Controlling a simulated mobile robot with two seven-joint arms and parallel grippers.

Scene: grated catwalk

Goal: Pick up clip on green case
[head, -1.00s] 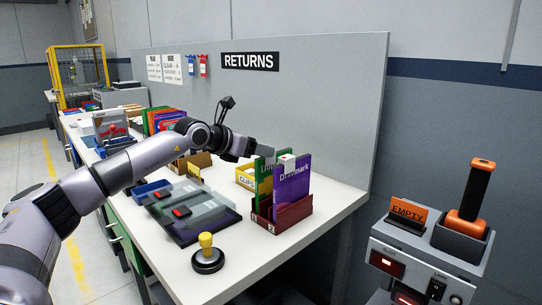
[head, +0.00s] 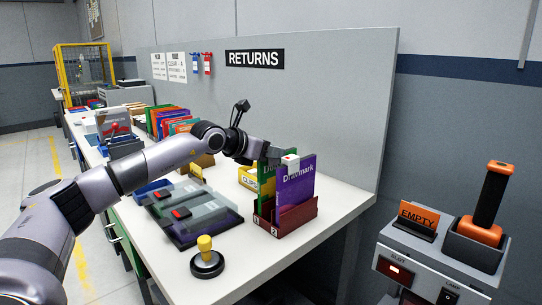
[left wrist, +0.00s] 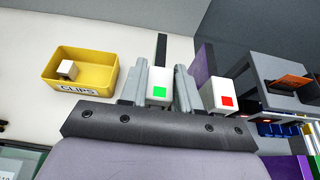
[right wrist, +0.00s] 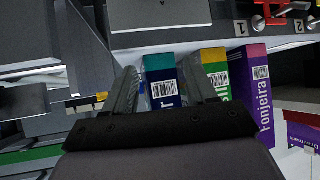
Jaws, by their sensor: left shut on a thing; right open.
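My left gripper (head: 272,154) is at the top of the green case (head: 265,178), which stands in a dark red rack (head: 290,222). In the left wrist view its fingers (left wrist: 161,90) are shut on a white clip with a green square (left wrist: 159,93). The fingers hide this clip in the head view. A purple case (head: 295,188) stands in front in the same rack, with another white clip on its top edge; that clip shows a red square (left wrist: 223,97). My right gripper (right wrist: 163,90) is open at a teal case (right wrist: 163,80), outside the head view.
A yellow box marked CLIPS (left wrist: 82,72) lies beside the left gripper with a white clip in it. A black stamp with a yellow knob (head: 206,260) and a tray of dark cases (head: 190,212) are on the white bench. An upright panel (head: 340,110) backs it.

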